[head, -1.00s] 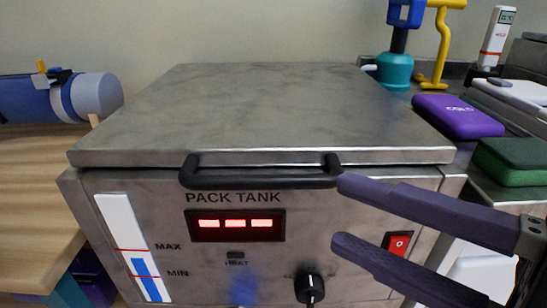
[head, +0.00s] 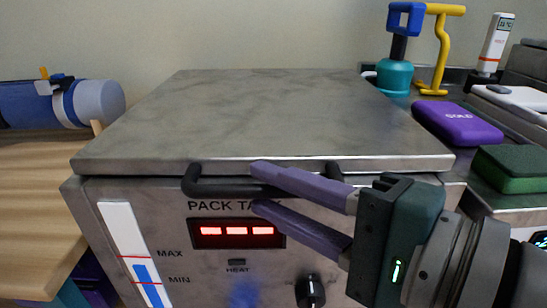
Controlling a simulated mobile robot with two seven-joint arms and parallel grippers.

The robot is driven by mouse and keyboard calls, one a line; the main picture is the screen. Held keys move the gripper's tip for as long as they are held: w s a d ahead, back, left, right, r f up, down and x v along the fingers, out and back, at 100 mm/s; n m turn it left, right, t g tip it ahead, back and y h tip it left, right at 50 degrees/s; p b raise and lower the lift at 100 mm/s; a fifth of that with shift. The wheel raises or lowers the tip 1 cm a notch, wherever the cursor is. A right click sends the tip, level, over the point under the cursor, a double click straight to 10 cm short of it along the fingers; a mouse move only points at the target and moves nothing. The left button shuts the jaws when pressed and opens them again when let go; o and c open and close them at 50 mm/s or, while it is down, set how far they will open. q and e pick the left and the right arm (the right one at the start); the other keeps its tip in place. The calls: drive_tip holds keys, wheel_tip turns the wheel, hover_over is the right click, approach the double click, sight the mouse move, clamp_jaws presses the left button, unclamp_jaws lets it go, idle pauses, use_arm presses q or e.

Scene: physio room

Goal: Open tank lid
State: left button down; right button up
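The pack tank (head: 172,225) is a steel box with a red display and a dial on its front. Its flat steel lid (head: 265,115) lies closed on top. A black bar handle (head: 215,188) runs along the lid's front edge. My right gripper (head: 258,187) comes in from the right with two long purple-grey fingers. The fingers are apart, the upper one overlapping the handle in the picture and the lower one below it. Whether either finger touches the handle I cannot tell. The gripper hides part of the tank's front and the handle's right part. My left gripper is not in view.
A wooden table (head: 35,190) with a blue roll (head: 30,103) stands at the left. On the right are a purple pack (head: 458,122), a green block (head: 512,167), a teal-based stand (head: 394,76) and a white handheld device (head: 495,45). The wall is behind the lid.

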clamp_jaws()
idle(1.1)
